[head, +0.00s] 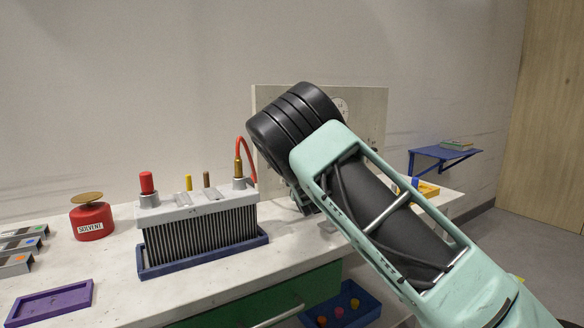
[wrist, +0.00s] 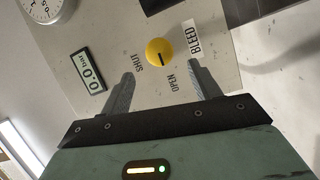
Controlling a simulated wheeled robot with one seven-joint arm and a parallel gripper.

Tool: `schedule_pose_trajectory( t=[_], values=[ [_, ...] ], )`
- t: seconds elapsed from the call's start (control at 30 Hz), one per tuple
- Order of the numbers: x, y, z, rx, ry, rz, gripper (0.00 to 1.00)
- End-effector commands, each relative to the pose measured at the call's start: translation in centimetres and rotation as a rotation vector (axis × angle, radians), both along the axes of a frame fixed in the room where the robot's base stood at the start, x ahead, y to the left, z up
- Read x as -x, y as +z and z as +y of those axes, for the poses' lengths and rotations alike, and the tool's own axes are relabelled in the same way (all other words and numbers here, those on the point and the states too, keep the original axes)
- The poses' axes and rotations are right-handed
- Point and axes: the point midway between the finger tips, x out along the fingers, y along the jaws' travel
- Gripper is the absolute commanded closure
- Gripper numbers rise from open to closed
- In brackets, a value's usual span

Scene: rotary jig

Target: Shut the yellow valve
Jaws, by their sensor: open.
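The yellow valve (wrist: 160,52) is a round knob with a dark pointer mark, on a pale panel (wrist: 212,88). The printed words SHUT, OPEN and BLEED stand around it. My gripper (wrist: 160,72) is open and empty, with one finger on each side below the knob in the wrist view. The fingers look apart from the knob. In the head view the panel (head: 265,100) shows behind my arm, which hides the valve.
A 0.0 bar display (wrist: 88,71) and a round gauge (wrist: 46,8) are on the panel. On the bench (head: 110,275) stand a ribbed block with terminals (head: 200,228), a red solvent can (head: 91,220) and a purple tray (head: 50,303). A blue shelf (head: 440,153) is at right.

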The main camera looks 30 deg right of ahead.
Motion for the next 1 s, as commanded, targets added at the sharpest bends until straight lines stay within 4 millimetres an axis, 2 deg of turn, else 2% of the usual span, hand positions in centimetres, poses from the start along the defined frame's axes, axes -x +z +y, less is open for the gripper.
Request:
schedule_pose_trajectory(
  t=[0.2,0.4,0.6,0.93,1.0],
  values=[
    [-3.9,0.0,-1.5,0.001,0.000,0.000,0.38],
    [-6.4,0.0,-2.4,0.000,0.000,0.000,0.38],
    [-7.6,0.0,-2.8,0.000,-0.001,0.001,0.38],
    [-7.8,0.0,-2.9,-0.001,-0.001,0.001,0.38],
    [-7.8,0.0,-2.9,-0.001,-0.001,0.001,0.57]
  ],
)
